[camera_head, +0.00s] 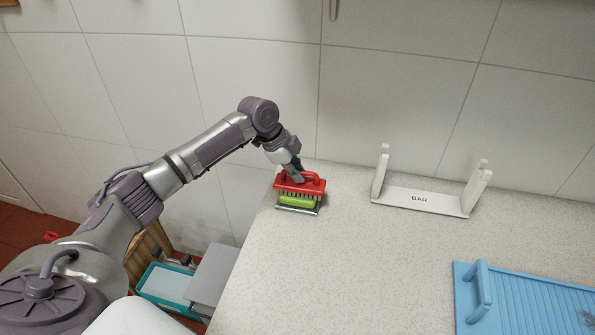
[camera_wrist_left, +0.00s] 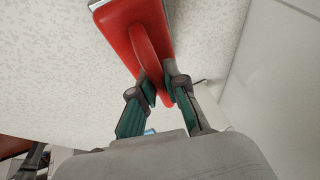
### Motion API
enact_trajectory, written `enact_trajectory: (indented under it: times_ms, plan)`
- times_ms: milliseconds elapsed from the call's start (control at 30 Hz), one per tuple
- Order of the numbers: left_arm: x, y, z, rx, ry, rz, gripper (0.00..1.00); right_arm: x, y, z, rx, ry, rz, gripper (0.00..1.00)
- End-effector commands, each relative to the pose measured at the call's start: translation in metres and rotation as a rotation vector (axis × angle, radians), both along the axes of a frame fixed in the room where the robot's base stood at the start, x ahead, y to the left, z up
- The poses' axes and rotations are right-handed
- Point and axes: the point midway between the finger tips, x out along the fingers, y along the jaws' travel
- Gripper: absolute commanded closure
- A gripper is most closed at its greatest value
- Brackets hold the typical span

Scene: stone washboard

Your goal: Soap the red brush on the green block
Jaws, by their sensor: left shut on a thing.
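The red brush (camera_head: 301,187) is at the left rear of the counter, with its bristles facing down. The green block (camera_head: 297,202) lies directly under the bristles on a grey metal tray (camera_head: 284,209). The brush appears to rest on the block or sit just above it; I cannot tell which. My left gripper (camera_head: 297,176) is shut on the brush's handle from above. In the left wrist view the gripper's fingers (camera_wrist_left: 158,97) stand on either side of the red handle of the brush (camera_wrist_left: 135,35). The block is hidden there. My right gripper is not in view.
A white stand marked BAR (camera_head: 419,199) with two uprights is to the right on the speckled counter (camera_head: 340,260). A blue washboard (camera_head: 520,295) lies at the lower right. The tiled wall (camera_head: 400,80) is close behind. The counter's middle is clear.

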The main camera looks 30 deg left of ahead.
Motion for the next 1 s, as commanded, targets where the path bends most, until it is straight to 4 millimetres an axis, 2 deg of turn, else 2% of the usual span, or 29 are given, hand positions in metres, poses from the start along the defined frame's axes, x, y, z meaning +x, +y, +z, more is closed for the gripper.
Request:
enact_trajectory:
  times_ms: [200, 733, 1000]
  plan:
    - [0.001, 0.000, 0.022, -0.002, -0.002, 0.000, 1.00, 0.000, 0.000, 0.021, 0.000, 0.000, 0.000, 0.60]
    - [0.001, 0.000, 0.065, -0.001, -0.004, 0.000, 1.00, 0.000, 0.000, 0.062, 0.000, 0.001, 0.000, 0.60]
    - [0.001, 0.000, 0.069, -0.001, -0.003, -0.001, 1.00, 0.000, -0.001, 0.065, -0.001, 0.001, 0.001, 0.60]
